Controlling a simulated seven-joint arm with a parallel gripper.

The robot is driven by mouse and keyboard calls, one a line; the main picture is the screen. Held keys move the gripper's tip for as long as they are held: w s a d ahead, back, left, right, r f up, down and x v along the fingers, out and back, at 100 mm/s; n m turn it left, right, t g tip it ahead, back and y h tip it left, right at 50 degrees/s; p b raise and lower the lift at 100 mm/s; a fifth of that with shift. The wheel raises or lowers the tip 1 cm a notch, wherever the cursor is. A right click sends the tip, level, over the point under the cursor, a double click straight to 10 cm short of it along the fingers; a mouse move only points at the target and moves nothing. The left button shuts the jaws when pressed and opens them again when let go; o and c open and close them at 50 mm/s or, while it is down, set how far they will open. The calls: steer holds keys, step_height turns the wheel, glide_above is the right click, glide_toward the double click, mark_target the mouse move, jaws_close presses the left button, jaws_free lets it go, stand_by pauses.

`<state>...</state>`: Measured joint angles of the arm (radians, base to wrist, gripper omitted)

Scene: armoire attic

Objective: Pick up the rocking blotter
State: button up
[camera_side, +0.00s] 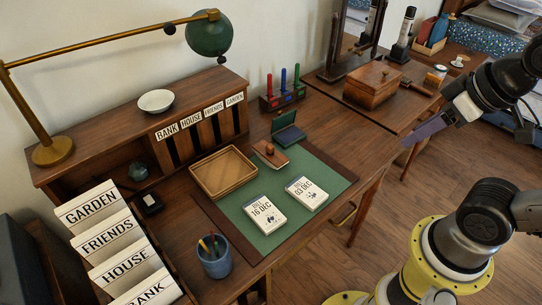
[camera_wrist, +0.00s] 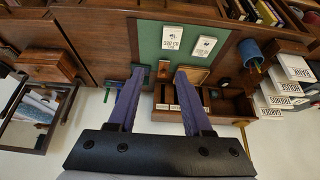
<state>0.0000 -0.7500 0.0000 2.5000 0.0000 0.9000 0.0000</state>
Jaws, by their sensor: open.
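The rocking blotter (camera_side: 270,153), a small brown wooden block with a round knob, sits at the back edge of the green desk mat (camera_side: 325,178), right of the wooden tray. It also shows in the wrist view (camera_wrist: 164,71), between my fingertips in the picture but well beyond them. My gripper (camera_side: 412,140), with purple fingers, is open and empty. It is at the right in the side view, high and well away from the blotter. Both fingers (camera_wrist: 160,76) show spread apart in the wrist view.
A wooden tray (camera_side: 198,191) stands left of the blotter and an open green box (camera_side: 288,142) close on its right. Two bill pads (camera_side: 265,213) (camera_side: 307,192) lie in front. Behind are labelled pigeonholes (camera_side: 240,124) and a pen stand (camera_side: 268,104). A brass lamp (camera_side: 110,54) overhangs the left rear.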

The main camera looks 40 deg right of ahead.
steer(key=shift+o, duration=1.2)
